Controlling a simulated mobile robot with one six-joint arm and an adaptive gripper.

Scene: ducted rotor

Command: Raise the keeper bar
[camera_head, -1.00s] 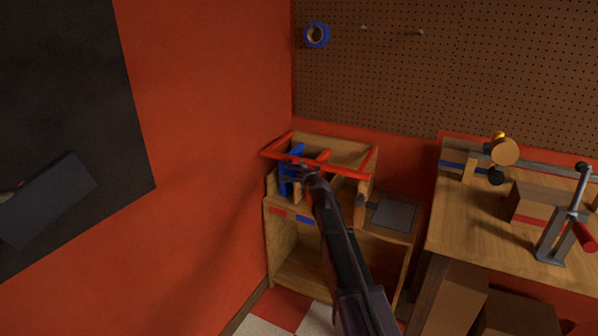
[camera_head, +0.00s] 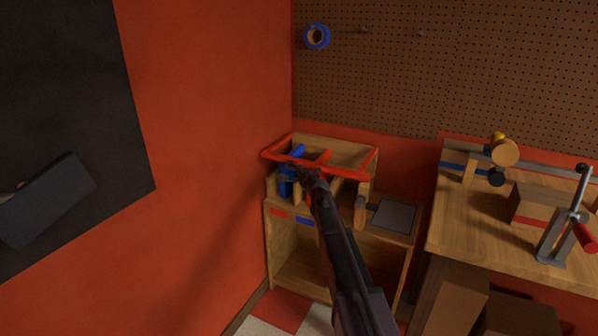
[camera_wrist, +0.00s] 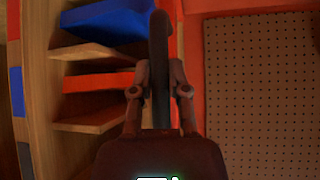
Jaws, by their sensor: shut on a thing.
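The red keeper bar (camera_head: 340,171) runs across the front top of a small wooden rack (camera_head: 345,146), with red side arms reaching back along both sides. My gripper (camera_head: 299,170) is at the bar's front length, left of its middle. In the wrist view my gripper (camera_wrist: 160,75) has its fingers together, beside a narrow red strip (camera_wrist: 174,45) that looks like the bar. It is shut on the bar, though the fingers hide the contact. A blue piece (camera_head: 289,184) and a red piece (camera_head: 323,157) stand in the rack's slots.
The rack stands on a wooden cabinet (camera_head: 283,250) close to the red wall (camera_head: 215,120). A dark flat plate (camera_head: 393,214) lies to its right. A workbench (camera_head: 470,225) with a crank device (camera_head: 568,225) is further right. A pegboard (camera_head: 450,70) is behind.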

